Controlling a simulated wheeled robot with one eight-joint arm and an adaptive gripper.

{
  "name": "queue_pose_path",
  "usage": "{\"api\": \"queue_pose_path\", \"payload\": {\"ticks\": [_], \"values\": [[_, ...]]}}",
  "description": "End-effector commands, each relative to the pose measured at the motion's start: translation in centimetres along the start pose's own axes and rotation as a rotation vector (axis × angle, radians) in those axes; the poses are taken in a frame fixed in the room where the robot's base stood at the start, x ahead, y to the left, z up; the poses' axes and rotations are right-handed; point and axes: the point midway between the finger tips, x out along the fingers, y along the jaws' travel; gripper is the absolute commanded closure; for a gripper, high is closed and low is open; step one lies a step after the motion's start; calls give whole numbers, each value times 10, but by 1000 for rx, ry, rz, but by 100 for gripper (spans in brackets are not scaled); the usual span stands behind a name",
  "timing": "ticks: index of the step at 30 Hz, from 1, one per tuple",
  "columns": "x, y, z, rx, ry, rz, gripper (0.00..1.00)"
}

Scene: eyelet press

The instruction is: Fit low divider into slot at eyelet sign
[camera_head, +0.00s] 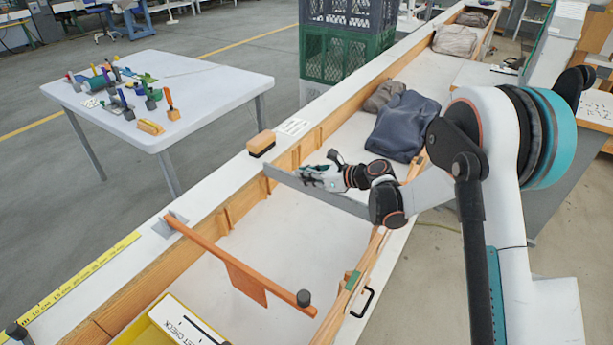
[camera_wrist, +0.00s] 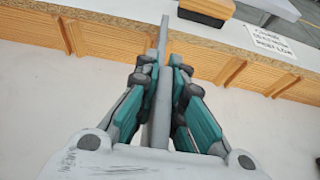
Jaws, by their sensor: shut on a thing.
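The low divider is a thin grey strip (camera_head: 340,199) lying across the long trough (camera_head: 275,228) in the head view. My gripper (camera_head: 312,178) is shut on it from above. In the wrist view the divider (camera_wrist: 162,42) shows edge-on between the fingers of my gripper (camera_wrist: 160,68), its far end near the wooden side wall (camera_wrist: 100,42). I cannot tell whether it touches the wall or sits in a slot. Vertical ribs with narrow gaps line that wall. A white sign (camera_head: 292,126) lies on the far rim; it also shows in the wrist view (camera_wrist: 270,41), its words unclear.
A wooden block with a dark base (camera_head: 261,143) sits on the rim near the divider's far end. An orange bar with a hanging flap (camera_head: 245,278) spans the trough nearer me. Dark cloth (camera_head: 402,125) lies beyond the divider. The trough floor between bar and divider is clear.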

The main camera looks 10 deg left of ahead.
Motion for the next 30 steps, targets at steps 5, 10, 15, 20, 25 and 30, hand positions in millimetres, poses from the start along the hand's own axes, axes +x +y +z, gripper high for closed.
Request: {"api": "queue_pose_path", "payload": {"ticks": [5, 10, 15, 20, 25, 30], "values": [[0, 0, -1, 0, 0, 0, 100], [1, 0, -3, 0, 0, 0, 100], [3, 0, -6, 0, 0, 0, 100], [3, 0, -8, 0, 0, 0, 100], [3, 0, -7, 0, 0, 0, 100], [3, 0, -7, 0, 0, 0, 100]]}}
